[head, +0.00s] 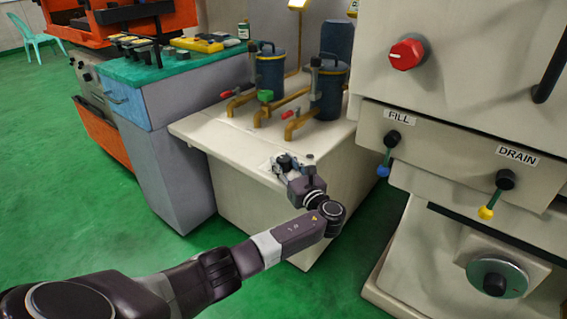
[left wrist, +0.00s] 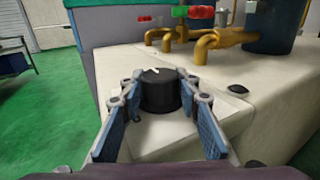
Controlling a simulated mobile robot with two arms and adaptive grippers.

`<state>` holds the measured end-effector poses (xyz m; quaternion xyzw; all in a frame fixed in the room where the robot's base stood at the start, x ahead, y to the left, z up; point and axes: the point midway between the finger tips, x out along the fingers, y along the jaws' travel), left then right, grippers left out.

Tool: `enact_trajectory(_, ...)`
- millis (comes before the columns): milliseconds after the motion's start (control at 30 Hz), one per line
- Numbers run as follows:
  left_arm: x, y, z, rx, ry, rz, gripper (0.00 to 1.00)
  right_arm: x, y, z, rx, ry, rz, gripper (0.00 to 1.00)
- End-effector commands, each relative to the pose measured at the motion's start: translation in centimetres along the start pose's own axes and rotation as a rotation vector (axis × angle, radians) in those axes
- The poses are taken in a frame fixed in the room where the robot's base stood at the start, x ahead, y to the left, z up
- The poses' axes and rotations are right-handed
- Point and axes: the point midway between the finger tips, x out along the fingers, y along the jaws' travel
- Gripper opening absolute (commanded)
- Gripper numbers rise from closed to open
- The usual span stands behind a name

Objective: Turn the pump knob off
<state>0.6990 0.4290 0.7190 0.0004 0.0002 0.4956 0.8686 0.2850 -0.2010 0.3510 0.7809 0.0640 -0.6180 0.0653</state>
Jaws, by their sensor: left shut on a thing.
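The pump knob (left wrist: 159,92) is a round black knob with a white mark on its top. It stands on the top of the cream pump cabinet (head: 225,137), near its front edge. My left gripper (left wrist: 160,98) has one finger on each side of the knob and is shut on it. In the head view my left gripper (head: 288,166) is at the cabinet's front edge and mostly covers the knob. My right gripper is not in view.
Brass pipes (head: 270,108) and blue canisters (head: 329,93) stand behind the knob. At the right is a machine with a red knob (head: 407,53), a FILL lever (head: 392,139) and a DRAIN lever (head: 504,181). A workbench (head: 165,75) with tools stands at the left.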

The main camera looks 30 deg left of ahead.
Motion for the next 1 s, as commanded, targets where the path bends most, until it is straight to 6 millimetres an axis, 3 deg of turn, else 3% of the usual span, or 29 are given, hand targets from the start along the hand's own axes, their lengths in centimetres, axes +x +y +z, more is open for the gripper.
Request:
enact_trajectory(67, 0.0, 0.0, -0.1, 0.0, 0.001, 0.001, 0.06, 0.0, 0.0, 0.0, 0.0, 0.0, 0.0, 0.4)
enact_trajectory(100, 0.0, 0.1, -0.1, -0.001, 0.001, 0.001, 0.31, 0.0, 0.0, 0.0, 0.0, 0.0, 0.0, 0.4)
enact_trajectory(267, 0.0, 0.0, 0.0, -0.001, 0.001, 0.0, 0.49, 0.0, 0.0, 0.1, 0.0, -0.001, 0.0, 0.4)
enact_trajectory(667, -1.0, -0.1, -0.1, -0.001, 0.001, -0.003, 0.49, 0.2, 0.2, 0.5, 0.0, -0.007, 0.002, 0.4)
enact_trajectory(1000, -7.8, -0.1, -0.1, -0.001, 0.003, -0.003, 0.49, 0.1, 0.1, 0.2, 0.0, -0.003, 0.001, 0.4)
